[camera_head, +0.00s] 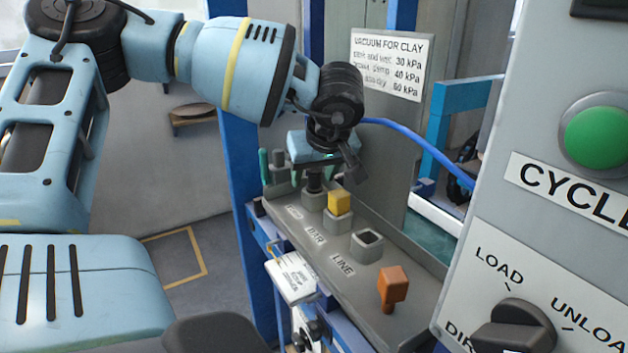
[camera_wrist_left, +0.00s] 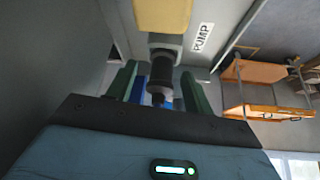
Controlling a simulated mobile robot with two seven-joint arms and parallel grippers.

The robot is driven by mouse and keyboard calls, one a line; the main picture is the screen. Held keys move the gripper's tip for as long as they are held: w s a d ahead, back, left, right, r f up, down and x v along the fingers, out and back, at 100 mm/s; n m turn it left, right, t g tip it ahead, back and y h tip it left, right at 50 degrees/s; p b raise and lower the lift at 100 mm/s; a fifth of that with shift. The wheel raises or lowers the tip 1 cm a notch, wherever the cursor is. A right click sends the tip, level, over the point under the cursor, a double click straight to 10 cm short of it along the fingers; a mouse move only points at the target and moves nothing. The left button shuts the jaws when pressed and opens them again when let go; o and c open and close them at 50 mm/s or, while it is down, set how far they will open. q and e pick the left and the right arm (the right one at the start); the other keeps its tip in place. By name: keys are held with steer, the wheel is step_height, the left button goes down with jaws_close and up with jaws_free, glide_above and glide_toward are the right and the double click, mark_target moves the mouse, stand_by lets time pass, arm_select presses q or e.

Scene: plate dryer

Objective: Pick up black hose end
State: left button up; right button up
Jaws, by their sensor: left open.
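The black hose end (camera_head: 314,181) stands upright at the far end of the grey tray in the head view, by a grey socket block. In the left wrist view the black hose end (camera_wrist_left: 161,72) shows as a ribbed dark cylinder between green fingers. My left gripper (camera_head: 300,166) is over that end of the tray, with its fingers apart. In the wrist view the open left gripper (camera_wrist_left: 158,92) has one finger on each side of the hose end. I cannot tell whether the fingers touch it. My right gripper is not in view.
The grey tray (camera_head: 302,238) also holds a yellow plug (camera_head: 340,202), an empty square socket (camera_head: 367,245) and an orange plug (camera_head: 392,286). A blue hose (camera_head: 405,133) runs right from behind my left wrist. A grey control panel (camera_head: 470,235) stands close on the right.

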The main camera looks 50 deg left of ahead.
arm_select(q)
steer(key=c, duration=1.1)
steer(key=shift+r, duration=0.55)
steer(key=r, duration=0.2)
steer(key=shift+s+d+r+b, duration=0.25)
steer(key=shift+d+r+b, duration=0.05)
steer(key=shift+s+d+r+b, duration=0.25)
steer(key=shift+s+d+b, duration=0.05)
steer(key=shift+s+d, duration=1.55)
steer(key=shift+s+d+r+b, duration=0.2)
steer(key=shift+s+d+b, duration=0.05)
steer(key=shift+s+d, duration=1.6)
steer(key=shift+s+d+r+b, duration=0.3)
steer(key=shift+s+d, duration=1.3)
steer(key=shift+s, duration=0.4)
